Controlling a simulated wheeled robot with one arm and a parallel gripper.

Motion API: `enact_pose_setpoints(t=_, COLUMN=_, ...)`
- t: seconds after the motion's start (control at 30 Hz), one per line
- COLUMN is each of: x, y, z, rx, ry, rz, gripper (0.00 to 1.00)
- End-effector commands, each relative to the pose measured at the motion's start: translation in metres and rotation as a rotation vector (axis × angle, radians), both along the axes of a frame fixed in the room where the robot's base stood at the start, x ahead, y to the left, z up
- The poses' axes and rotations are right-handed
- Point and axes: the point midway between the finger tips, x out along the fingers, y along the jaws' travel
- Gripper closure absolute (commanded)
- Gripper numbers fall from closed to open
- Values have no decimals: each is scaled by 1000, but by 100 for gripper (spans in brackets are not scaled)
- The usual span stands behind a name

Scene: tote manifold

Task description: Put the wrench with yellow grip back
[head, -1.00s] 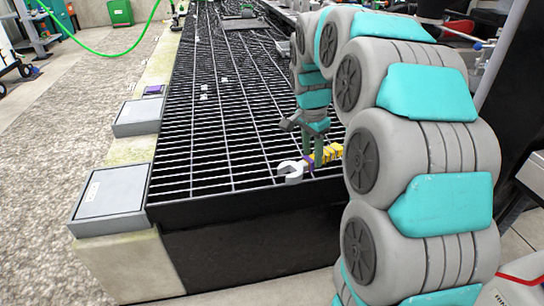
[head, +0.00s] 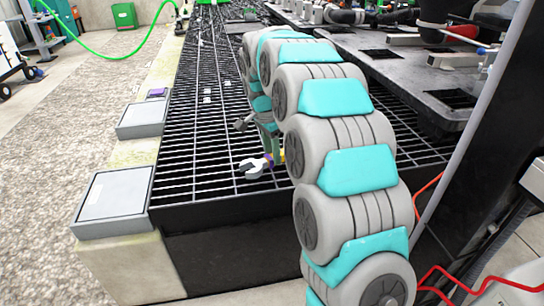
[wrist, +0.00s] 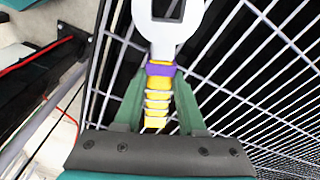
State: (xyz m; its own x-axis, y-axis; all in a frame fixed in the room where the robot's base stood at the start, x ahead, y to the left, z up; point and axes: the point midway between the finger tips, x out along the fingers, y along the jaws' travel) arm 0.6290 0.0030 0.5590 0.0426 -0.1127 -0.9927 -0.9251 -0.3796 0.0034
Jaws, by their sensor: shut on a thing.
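The wrench (wrist: 176,36) has a pale grey open jaw, a purple band and a yellow ribbed grip. In the wrist view my gripper (wrist: 160,92) is shut on the wrench, with its green fingers on either side of the yellow grip and purple band. In the head view the wrench (head: 251,168) shows its jaw pointing left, above the near end of the black grating. My gripper (head: 270,150) is there too, partly hidden by my arm, which covers most of the yellow grip. Whether the wrench touches the grating I cannot tell.
The black grating (head: 190,150) stretches away, with small white pieces (head: 207,99) on it. Grey boxes (head: 112,195) line its left edge. A dark worktop (head: 400,75) with fittings stands at right. A red cable (head: 455,285) lies at lower right.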

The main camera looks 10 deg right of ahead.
Motion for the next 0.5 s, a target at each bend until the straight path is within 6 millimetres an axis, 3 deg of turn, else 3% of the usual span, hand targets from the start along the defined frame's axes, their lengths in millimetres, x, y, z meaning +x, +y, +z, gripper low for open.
enact_pose_setpoints(t=0.1, x=0, y=0, z=-12, rx=0, ry=-2, rz=0, gripper=100)
enact_pose_setpoints(t=0.5, x=1, y=0, z=-18, rx=1, ry=-4, rz=-1, gripper=100)
